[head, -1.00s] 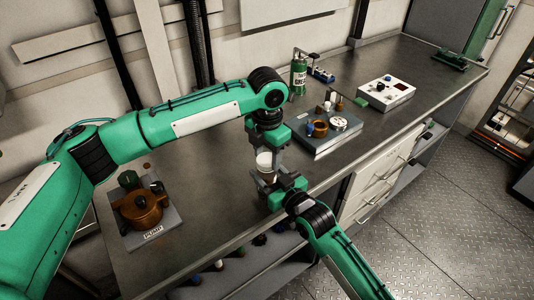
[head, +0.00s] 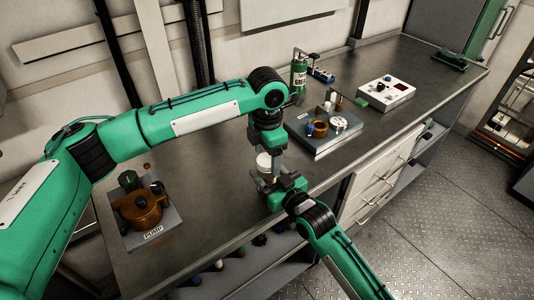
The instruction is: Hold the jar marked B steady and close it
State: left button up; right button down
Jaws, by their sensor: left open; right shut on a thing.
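A small jar with a white top (head: 264,160) stands upright near the front edge of the bench. No letter on it can be read at this size. My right gripper (head: 270,182) comes from the front edge and is shut on the lower part of the jar. My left gripper (head: 271,150) points down from above, right at the top of the jar, with its jaws open. Whether its fingers touch the white top cannot be told. The grippers hide part of the jar.
A brown pump (head: 142,207) on a grey plate stands at the left of the bench (head: 205,225). A grey board (head: 325,142) with small parts, a green bottle (head: 299,75) and a white box with controls (head: 386,93) stand farther right and back.

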pick_arm(q)
jog(key=shift+r, duration=2.25)
jog(key=shift+c, duration=0.3)
